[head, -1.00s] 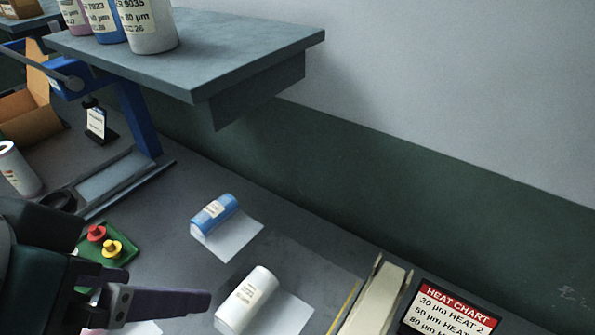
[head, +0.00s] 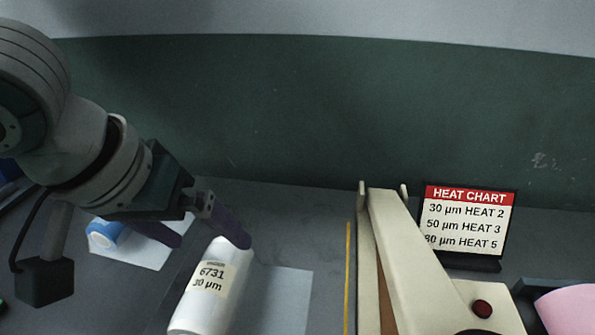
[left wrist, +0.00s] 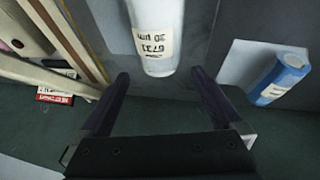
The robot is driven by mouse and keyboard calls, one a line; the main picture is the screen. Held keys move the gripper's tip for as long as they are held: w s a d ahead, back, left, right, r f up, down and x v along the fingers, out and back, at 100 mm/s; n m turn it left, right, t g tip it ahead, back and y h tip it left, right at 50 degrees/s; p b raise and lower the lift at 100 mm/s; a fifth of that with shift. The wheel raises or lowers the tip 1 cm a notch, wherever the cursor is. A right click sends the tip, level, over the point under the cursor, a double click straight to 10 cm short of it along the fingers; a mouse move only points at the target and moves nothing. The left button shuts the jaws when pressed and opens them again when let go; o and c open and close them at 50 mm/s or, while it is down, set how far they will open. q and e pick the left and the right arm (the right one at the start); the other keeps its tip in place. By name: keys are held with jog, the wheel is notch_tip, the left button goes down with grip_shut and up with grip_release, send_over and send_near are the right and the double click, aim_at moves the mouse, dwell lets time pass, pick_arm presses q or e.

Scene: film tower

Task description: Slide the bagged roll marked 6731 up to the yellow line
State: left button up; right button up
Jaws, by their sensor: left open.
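The white bagged roll marked 6731, 30 µm (head: 207,298), lies on the bench on a pale sheet, left of the yellow line (head: 347,285), with clear bench between them. My left gripper (head: 207,240) is open at the roll's far end. One finger overlaps the right side of that end in the head view, and the other is off to the left. In the left wrist view the roll (left wrist: 156,25) has its end between the open fingertips of my left gripper (left wrist: 160,76). I cannot tell whether a finger touches it. My right gripper is not in view.
A blue roll (head: 104,233) lies on another pale sheet to the left, close to the gripper; it also shows in the left wrist view (left wrist: 282,78). Right of the line stands a cream sealer (head: 405,255), with a heat chart (head: 466,220) behind it. A green wall closes the back.

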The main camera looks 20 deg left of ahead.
aim_at(218, 248)
pick_arm(q)
jog(key=b+x, duration=0.1)
jog(key=x, duration=0.5)
jog(key=shift+w+f, duration=0.15)
jog(key=shift+f, duration=0.2)
